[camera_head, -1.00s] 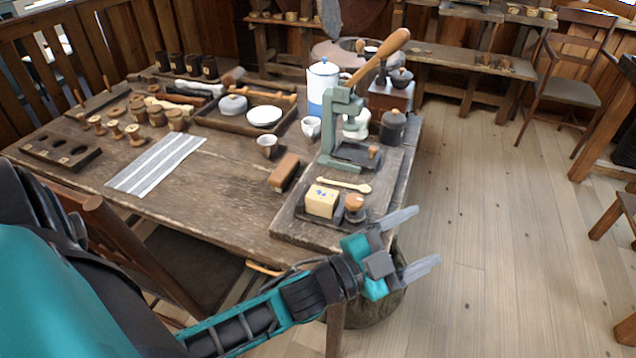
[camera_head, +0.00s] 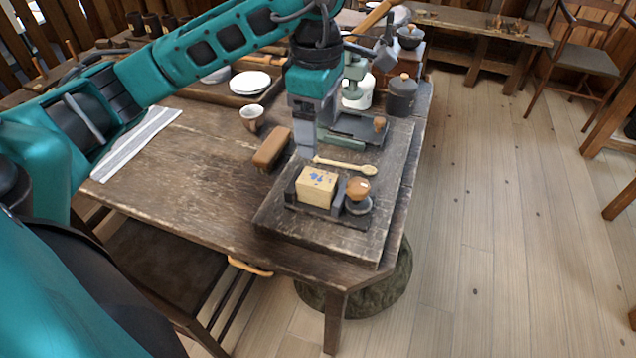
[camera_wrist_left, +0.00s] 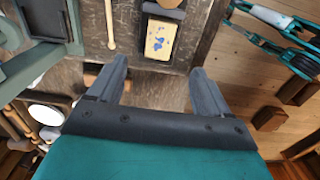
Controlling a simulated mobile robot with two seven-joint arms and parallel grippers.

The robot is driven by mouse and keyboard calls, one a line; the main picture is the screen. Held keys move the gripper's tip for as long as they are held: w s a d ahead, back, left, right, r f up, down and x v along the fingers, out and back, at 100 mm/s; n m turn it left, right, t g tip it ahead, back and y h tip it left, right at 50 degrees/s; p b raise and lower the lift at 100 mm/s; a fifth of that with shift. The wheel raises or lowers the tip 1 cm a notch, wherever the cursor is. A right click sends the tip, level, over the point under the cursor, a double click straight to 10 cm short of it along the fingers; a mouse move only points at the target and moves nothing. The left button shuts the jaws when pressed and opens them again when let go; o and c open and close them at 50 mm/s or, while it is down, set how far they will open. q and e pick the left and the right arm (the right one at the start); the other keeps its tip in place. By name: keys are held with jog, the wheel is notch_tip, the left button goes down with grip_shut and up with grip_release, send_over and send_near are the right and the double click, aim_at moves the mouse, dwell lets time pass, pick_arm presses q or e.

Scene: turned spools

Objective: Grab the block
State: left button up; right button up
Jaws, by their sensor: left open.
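The block (camera_head: 316,186) is pale yellow with blue marks on top. It sits in a dark holder on the board at the near right corner of the table. My left gripper (camera_head: 306,148) points down just behind and above the block in the head view, apart from it. In the left wrist view my left gripper (camera_wrist_left: 160,80) is open and empty, and the block (camera_wrist_left: 160,38) shows ahead, between the lines of the two fingers. Teal and grey arm parts show at the upper right of that view; their jaw state is unclear.
A wood-topped tamper-like tool (camera_head: 358,195) stands right beside the block. A wooden spoon (camera_head: 345,166) lies behind it. A brown block-like brush (camera_head: 272,148) lies to the left. A green press (camera_head: 345,138) and a dark lidded pot (camera_head: 402,95) stand behind. The table front is bare.

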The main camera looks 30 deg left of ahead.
pick_arm(q)
send_over(317, 178)
notch_tip(317, 178, down, 7)
jog(key=shift+r+b, duration=0.15)
jog(key=shift+b, duration=0.15)
notch_tip(317, 178, down, 6)
jog(key=shift+d+r, duration=0.1)
jog(key=c, duration=1.1)
jog(key=shift+r, duration=0.15)
